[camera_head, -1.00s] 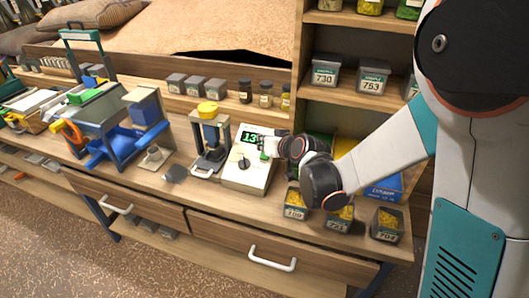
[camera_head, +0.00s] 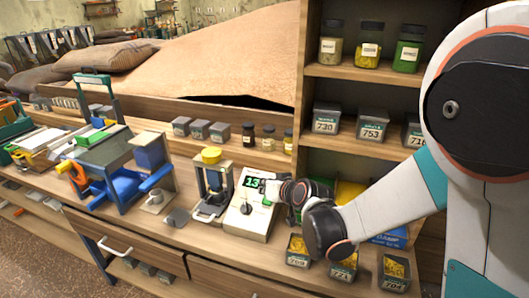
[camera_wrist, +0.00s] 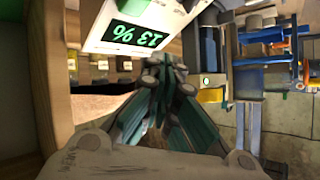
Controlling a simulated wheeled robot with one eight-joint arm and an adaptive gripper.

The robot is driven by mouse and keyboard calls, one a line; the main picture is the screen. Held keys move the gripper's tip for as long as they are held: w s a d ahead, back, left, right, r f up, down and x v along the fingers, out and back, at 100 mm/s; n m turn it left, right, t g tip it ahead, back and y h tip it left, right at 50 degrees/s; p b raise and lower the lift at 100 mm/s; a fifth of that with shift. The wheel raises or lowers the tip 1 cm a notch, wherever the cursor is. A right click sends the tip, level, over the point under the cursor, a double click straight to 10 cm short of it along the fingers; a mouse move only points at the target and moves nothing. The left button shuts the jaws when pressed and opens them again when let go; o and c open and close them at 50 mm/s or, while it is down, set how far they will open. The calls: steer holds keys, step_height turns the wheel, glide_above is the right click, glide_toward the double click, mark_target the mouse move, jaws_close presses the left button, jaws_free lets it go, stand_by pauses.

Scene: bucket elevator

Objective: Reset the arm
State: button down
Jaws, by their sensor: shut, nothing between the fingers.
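My gripper (camera_head: 268,190) is at the end of my arm, in front of a white box with a green display (camera_head: 248,214) on the bench. In the wrist view its fingers (camera_wrist: 165,80) are together with nothing between them. The display (camera_wrist: 135,35) reads 13 % there, upside down. In the head view, my arm reaches in from the right and partly hides the box's right side. I cannot tell whether the gripper touches the box.
A press with a yellow top (camera_head: 211,156) stands left of the box, and a blue machine (camera_head: 150,150) farther left. Labelled bins (camera_head: 299,250) with yellow contents sit at the front right edge. A shelf (camera_head: 352,72) with jars rises behind my arm.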

steer(key=s+d+r+g+h, duration=0.1)
steer(key=s+d+r+h, duration=0.1)
steer(key=s+d, duration=0.4)
steer(key=s+d+r+m+g+h, duration=0.1)
steer(key=s+d, duration=0.5)
steer(key=s, duration=0.8)
steer(key=s+d+r+m+g+h, duration=0.1)
steer(key=s+d+r+h, duration=0.2)
steer(key=s, duration=0.7)
steer(key=d+r, duration=0.2)
steer(key=d, duration=0.2)
steer(key=shift+s+g, duration=0.3)
